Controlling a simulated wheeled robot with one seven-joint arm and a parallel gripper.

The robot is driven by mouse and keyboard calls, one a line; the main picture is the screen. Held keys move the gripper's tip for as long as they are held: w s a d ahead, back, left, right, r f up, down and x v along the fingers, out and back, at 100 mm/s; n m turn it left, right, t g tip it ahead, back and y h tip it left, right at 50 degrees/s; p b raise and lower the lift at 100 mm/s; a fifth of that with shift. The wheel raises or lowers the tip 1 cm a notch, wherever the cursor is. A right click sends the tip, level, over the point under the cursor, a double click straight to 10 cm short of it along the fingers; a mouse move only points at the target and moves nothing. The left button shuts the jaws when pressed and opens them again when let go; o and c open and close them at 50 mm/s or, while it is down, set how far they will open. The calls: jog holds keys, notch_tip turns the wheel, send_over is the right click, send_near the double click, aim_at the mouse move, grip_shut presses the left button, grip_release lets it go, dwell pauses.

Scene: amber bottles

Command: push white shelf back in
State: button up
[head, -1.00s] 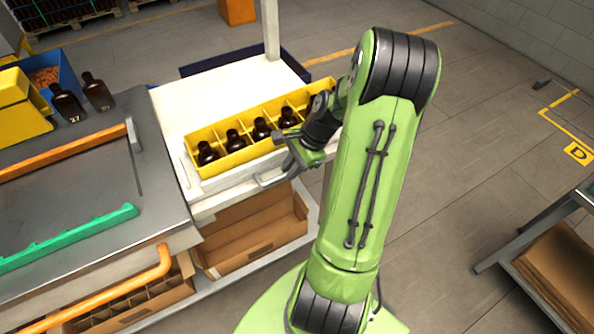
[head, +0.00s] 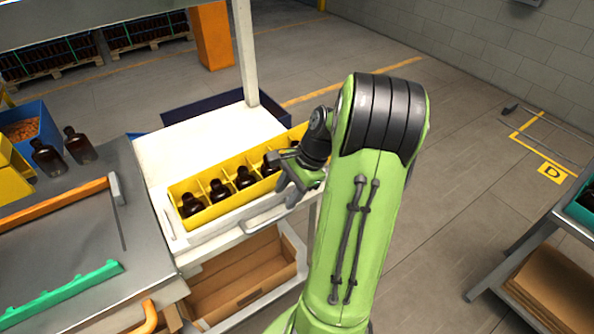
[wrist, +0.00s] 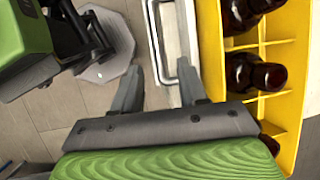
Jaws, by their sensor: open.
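The white shelf (head: 178,243) is pulled out at the right of the grey workbench, with a light metal handle (head: 268,217) along its front. A yellow divided crate (head: 215,217) with several dark amber bottles (head: 246,178) stands on it. My gripper (head: 290,190) is by the front right of the crate, near the handle's right end, and partly hides the crate's right part. In the wrist view my gripper (wrist: 160,70) is open and empty. Its fingers point toward the handle (wrist: 155,42), with the crate (wrist: 295,75) to their right. Contact with the handle cannot be told.
A cardboard box (head: 245,278) lies below the shelf. A white post (head: 246,55) rises behind. Two bottles (head: 78,145) and a green rail (head: 65,295) are on the workbench (head: 60,240) at left. A cart (head: 545,270) stands at far right. The floor between is clear.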

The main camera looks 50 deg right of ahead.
jog(key=p+v, duration=0.2)
jog(key=v, duration=0.5)
jog(key=shift+r, duration=0.25)
jog(key=shift+d, duration=0.15)
jog(key=w+a+r+n+h, duration=0.1)
jog(key=a+r+n+h, duration=0.15)
jog(key=a+n, duration=0.4)
jog(key=w+a+r+n+h, duration=0.1)
jog(key=a+r+n, duration=0.25)
jog(key=a, duration=0.55)
jog(key=s+a+r+n+t, duration=0.2)
jog(key=s+a+n, duration=0.7)
jog(key=s+n, duration=0.1)
jog(key=shift+a+r+n, duration=0.15)
jog(key=shift+a+n, duration=0.15)
jog(key=shift+n, duration=0.1)
